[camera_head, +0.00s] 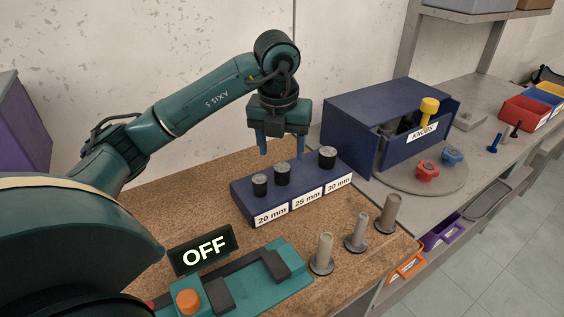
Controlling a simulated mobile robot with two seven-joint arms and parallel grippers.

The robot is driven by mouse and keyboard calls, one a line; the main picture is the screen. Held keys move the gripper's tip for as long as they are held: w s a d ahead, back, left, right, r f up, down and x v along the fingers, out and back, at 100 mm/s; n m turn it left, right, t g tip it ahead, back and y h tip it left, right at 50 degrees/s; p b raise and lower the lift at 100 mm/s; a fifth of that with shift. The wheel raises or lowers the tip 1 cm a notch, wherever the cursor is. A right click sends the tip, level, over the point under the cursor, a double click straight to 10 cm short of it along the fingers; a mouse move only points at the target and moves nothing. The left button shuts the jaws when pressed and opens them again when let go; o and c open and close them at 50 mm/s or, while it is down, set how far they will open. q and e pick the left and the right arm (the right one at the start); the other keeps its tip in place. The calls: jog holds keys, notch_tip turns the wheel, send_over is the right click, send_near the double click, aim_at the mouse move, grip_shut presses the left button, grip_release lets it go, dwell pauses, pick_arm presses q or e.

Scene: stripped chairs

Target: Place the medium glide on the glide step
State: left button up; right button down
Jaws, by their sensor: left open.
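The blue block (240,196), which I take as the glide step, carries labels reading 20 mm, 25 mm and 30 mm. Three black glides with grey tops stand upright on it, one behind each label. The middle one, by the 25 mm label, I take as the medium glide (282,178); it stands between the 20 mm glide (260,185) and the 30 mm glide (327,158). My left gripper (281,149) points down just above the medium glide, its fingers apart and nothing seen between them. My right gripper is not in view.
Several grey posts on dark round bases, one of them a post (357,233), stand in front of the block. A teal fixture (262,290) and an OFF sign (203,249) are nearer. A blue KNOBS box (370,105) stands behind right, beside a turntable with red and blue knobs.

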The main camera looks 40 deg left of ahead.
aim_at(280, 175)
pick_arm(q)
jog(key=r, duration=0.3)
jog(key=r+p, duration=0.1)
jog(key=r, duration=0.1)
jog(key=shift+s+d+r, duration=0.15)
jog(key=shift+s+r, duration=0.05)
jog(key=shift+s, duration=0.15)
jog(key=shift+s+f, duration=0.1)
